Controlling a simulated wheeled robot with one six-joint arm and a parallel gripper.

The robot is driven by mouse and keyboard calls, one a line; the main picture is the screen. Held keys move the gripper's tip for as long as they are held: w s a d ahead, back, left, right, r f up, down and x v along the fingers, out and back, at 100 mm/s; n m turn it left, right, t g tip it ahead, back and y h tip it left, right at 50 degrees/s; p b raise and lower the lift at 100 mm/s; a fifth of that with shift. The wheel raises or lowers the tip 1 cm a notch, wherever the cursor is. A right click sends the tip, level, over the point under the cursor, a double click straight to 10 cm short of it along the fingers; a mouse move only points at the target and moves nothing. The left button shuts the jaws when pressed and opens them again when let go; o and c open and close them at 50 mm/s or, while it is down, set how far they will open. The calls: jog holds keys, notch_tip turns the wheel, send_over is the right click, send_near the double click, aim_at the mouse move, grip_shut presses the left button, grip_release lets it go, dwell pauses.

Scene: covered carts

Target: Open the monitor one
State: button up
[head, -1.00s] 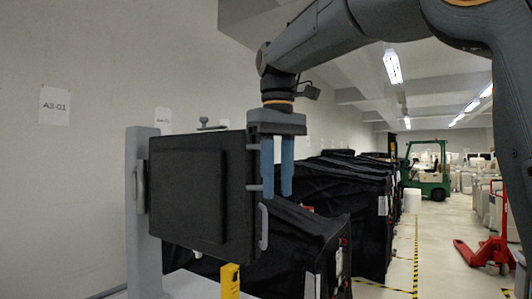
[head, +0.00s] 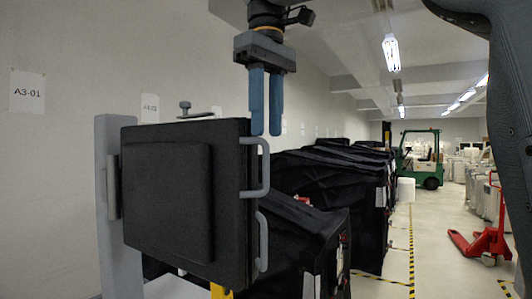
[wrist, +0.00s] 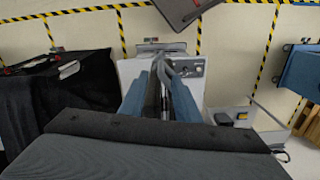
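The monitor (head: 165,200) is a thick black panel mounted on a grey post (head: 112,150). Two grey handles, an upper handle (head: 264,170) and a lower handle (head: 263,243), stand along its right edge. My gripper (head: 266,133) points down with two blue fingers, a clear gap between them. In the head view its tips overlap the top of the upper handle. In the wrist view the gripper (wrist: 160,90) has grey handle-like parts between or below its fingers; contact cannot be told. The black monitor top (wrist: 150,135) fills the bottom of that view.
Black covered carts (head: 310,240) stand behind and right of the monitor. A yellow part (head: 220,292) shows below it. A red pallet jack (head: 483,238) and a green forklift (head: 421,165) are at right. The wall is at left; the taped floor lane (head: 425,235) looks clear.

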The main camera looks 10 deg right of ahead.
aim_at(266, 154)
jog(key=shift+f+p, duration=0.4)
jog(key=shift+f, duration=2.9)
grip_shut()
